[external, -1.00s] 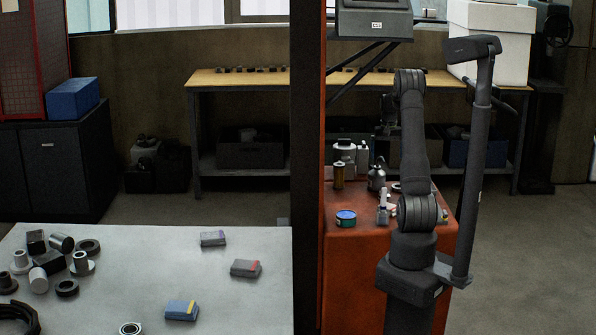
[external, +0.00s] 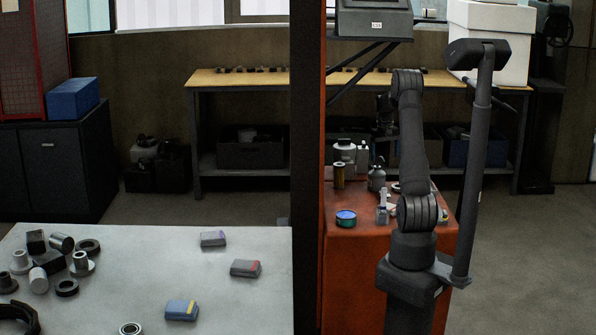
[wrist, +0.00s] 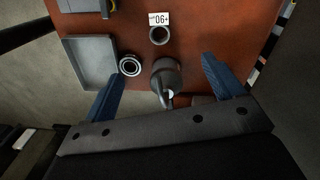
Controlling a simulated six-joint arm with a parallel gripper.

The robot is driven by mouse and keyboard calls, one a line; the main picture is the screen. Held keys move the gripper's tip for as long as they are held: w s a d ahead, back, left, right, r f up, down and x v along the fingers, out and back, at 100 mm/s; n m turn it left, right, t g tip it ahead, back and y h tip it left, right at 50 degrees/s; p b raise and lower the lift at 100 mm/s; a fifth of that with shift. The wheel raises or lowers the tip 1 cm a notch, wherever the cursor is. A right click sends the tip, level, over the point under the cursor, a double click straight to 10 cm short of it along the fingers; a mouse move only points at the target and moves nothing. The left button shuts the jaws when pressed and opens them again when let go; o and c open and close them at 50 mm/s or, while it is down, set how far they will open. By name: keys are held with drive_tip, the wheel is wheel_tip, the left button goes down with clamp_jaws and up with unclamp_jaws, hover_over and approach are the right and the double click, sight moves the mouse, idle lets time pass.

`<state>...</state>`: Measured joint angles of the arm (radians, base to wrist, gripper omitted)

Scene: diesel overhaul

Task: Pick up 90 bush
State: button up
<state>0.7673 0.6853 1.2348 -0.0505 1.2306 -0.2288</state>
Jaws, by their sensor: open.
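In the wrist view a small grey ring-shaped bush (wrist: 160,35) stands on the red cabinet top. It is beside a white card (wrist: 159,18) whose upside-down marking seems to read +90. My gripper (wrist: 164,66) is open and empty, with its blue fingers spread wide above the cabinet. The bush is beyond the fingertips, roughly in line with the gap between them. A grey oil can (wrist: 166,76) shows between the fingers, nearer to me than the bush. In the external view my arm hides much of the gripper, and I cannot make out the bush.
A second, thicker ring (wrist: 130,66) lies left of the oil can, next to a grey tray (wrist: 72,62). A dark post (external: 305,150) stands left of the cabinet.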

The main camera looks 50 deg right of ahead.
drive_tip(key=w+a+f+n+g+h, duration=0.1)
drive_tip(key=w+a+n+g+h, duration=0.2)
drive_tip(key=n, duration=1.3)
drive_tip(key=shift+t+y, duration=0.4)
drive_tip(key=shift+t, duration=0.2)
drive_tip(key=x, duration=1.6)
drive_tip(key=shift+s+a+f, duration=0.15)
drive_tip(key=shift+s+f, duration=0.1)
drive_tip(key=shift+f, duration=0.1)
drive_tip(key=c, duration=1.1)
